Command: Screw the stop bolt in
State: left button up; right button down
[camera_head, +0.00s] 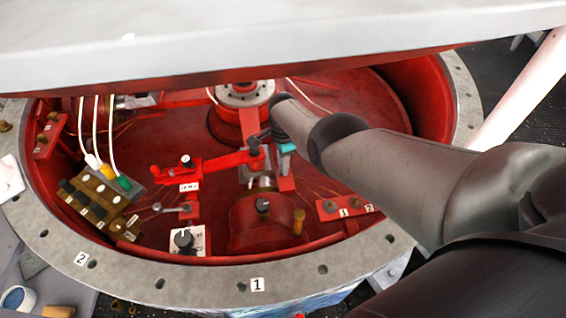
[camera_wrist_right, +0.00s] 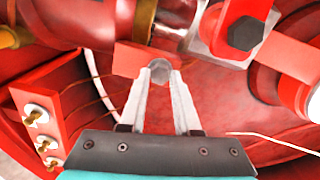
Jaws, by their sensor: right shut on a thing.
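My right gripper (camera_head: 285,166) reaches in from the right over the red well, with its fingers pointing down. In the right wrist view its fingers (camera_wrist_right: 160,78) are shut on a small round grey piece, which looks like the stop bolt (camera_wrist_right: 160,68). The piece is at a small red block (camera_wrist_right: 130,58); I cannot tell how deep it sits in it. This red block also shows below the gripper in the head view (camera_head: 285,184). The fingers hide most of the bolt. My left gripper is not in view.
A red lever (camera_head: 218,164) with a dark hex-headed bolt (camera_wrist_right: 245,33) is close beside the gripper. A red terminal block (camera_head: 345,207), a connector box with cables (camera_head: 100,200) and a dial (camera_head: 185,240) stand around. A grey flange (camera_head: 130,270) rims the well; a pale panel (camera_head: 200,40) overhangs it.

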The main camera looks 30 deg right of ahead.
jog(key=m, duration=0.4)
jog(key=shift+w+d+r+m, duration=0.1)
jog(key=shift+w+r+m, duration=0.2)
jog(key=m, duration=0.3)
jog(key=shift+m, duration=0.3)
jog(key=m, duration=0.4)
jog(key=shift+m, duration=0.3)
jog(key=m+b, duration=0.1)
jog(key=m, duration=0.1)
jog(key=shift+f+m, duration=0.1)
jog(key=shift+m, duration=0.2)
jog(key=m+b, duration=0.2)
jog(key=shift+f+m, duration=0.15)
jog(key=shift+m, duration=0.15)
jog(key=m+b, duration=0.3)
jog(key=b, duration=0.2)
jog(key=shift+s+b, duration=0.15)
jog(key=shift+b, duration=0.25)
jog(key=shift+m+b, duration=0.5)
jog(key=shift+b, duration=0.45)
jog(key=shift+r, duration=0.2)
jog(key=c, duration=1)
grip_release()
jog(key=shift+r, duration=0.1)
jog(key=o, duration=0.4)
jog(key=shift+s, duration=0.1)
jog(key=shift+f, duration=0.2)
